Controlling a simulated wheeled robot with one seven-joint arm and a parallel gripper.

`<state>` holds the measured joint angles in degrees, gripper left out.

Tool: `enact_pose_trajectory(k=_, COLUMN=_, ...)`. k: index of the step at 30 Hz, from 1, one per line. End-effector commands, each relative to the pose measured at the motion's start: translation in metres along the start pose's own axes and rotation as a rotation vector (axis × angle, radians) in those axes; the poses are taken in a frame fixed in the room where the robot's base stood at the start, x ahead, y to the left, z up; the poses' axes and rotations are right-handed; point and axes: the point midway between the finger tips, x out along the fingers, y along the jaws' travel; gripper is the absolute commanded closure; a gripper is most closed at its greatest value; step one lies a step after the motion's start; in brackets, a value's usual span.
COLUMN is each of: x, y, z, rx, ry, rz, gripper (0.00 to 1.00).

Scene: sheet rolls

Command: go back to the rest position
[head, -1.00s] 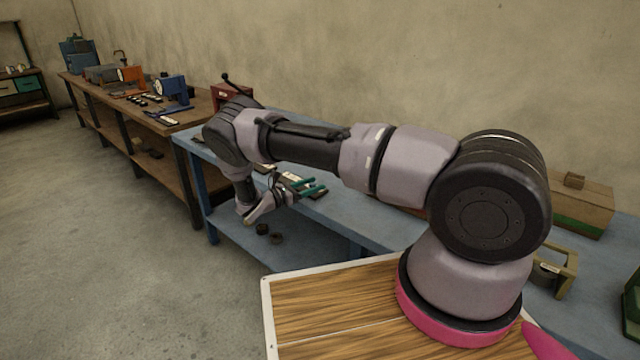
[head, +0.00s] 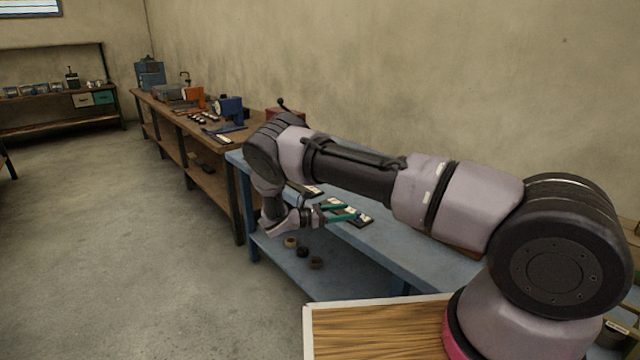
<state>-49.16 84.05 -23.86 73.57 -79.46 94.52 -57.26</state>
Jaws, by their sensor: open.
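My arm reaches left from its base across the front of the blue bench (head: 385,250). My gripper (head: 350,211), with teal fingers, is at the bench's front edge, pointing right. Its fingers are apart with nothing between them. It shows in front of or above a dark tray with pale pieces (head: 362,221) on the bench top; I cannot tell the exact gap between them.
Several small dark and tan rolls (head: 303,252) lie on the bench's lower shelf. A brown workbench (head: 180,112) with blue and orange devices runs along the wall. A shelf unit (head: 60,122) stands at the far left. The concrete floor (head: 130,240) is clear.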

Motion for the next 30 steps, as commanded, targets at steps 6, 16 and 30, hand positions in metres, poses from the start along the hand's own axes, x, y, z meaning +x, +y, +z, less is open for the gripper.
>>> enact_pose_trajectory(k=6, x=0.025, y=-0.009, z=0.083, rx=0.213, ry=0.221, rz=-0.228, gripper=0.39)
enact_pose_trajectory(k=16, x=0.046, y=-0.053, z=0.201, rx=0.581, ry=0.542, rz=-0.563, gripper=0.39)
enact_pose_trajectory(k=30, x=0.04, y=-0.15, z=0.354, rx=1.149, ry=0.927, rz=-0.974, gripper=0.39)
